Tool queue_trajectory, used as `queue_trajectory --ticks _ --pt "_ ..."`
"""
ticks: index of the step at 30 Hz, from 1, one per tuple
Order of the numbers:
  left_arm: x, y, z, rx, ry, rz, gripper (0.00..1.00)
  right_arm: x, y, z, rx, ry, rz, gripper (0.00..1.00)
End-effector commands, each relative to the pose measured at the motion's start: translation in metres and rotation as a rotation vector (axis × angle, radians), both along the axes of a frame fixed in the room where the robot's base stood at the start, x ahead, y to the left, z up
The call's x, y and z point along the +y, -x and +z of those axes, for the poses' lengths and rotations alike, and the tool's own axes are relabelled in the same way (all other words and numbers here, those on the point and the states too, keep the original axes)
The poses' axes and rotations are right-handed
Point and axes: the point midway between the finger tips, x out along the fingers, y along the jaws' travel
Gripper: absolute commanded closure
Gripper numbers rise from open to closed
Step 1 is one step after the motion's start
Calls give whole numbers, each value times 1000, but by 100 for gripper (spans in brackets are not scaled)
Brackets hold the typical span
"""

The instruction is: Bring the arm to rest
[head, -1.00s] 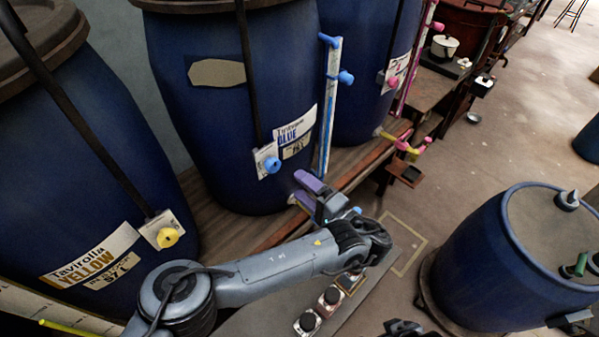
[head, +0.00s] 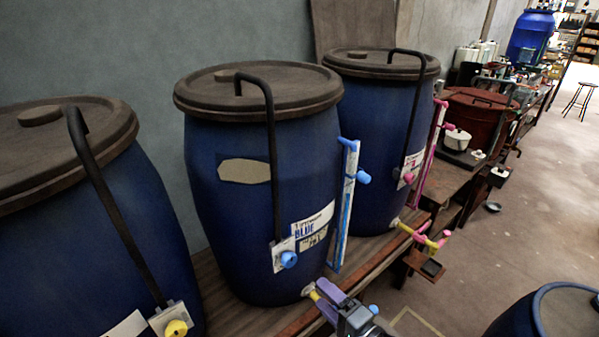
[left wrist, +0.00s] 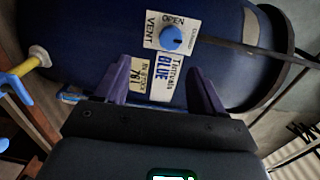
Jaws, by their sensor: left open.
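My left gripper (head: 326,298) shows at the bottom of the head view, with purple fingers. It is by the yellow-and-white outlet (head: 311,291) low on the blue vat labelled BLUE (head: 229,215); I cannot tell whether they touch. In the left wrist view the fingers of my left gripper (left wrist: 160,82) are spread, with nothing between them. Beyond them is the vat's BLUE label (left wrist: 169,76), with a round blue vent knob (left wrist: 171,38) above it. Most of my left arm is below the head view's edge. My right gripper is not in view.
The yellow-knobbed vat (head: 110,235) stands at left, the pink-knobbed vat (head: 375,130) behind. A wooden bench (head: 225,309) carries the vats. Pink-and-yellow outlet pipes (head: 428,236) jut from its edge. Another blue vat (head: 545,312) is at lower right. Open floor (head: 510,240) lies between.

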Motion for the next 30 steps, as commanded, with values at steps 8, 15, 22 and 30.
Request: queue_trajectory --ticks 8,15,22,30 --pt "-34 84 -84 406 293 -79 31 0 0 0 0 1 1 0" --pt "-41 159 -119 763 731 -89 31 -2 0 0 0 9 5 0" --pt "16 189 -133 882 1127 15 31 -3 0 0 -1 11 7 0" --pt "152 222 -155 778 1396 225 31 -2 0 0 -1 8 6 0"
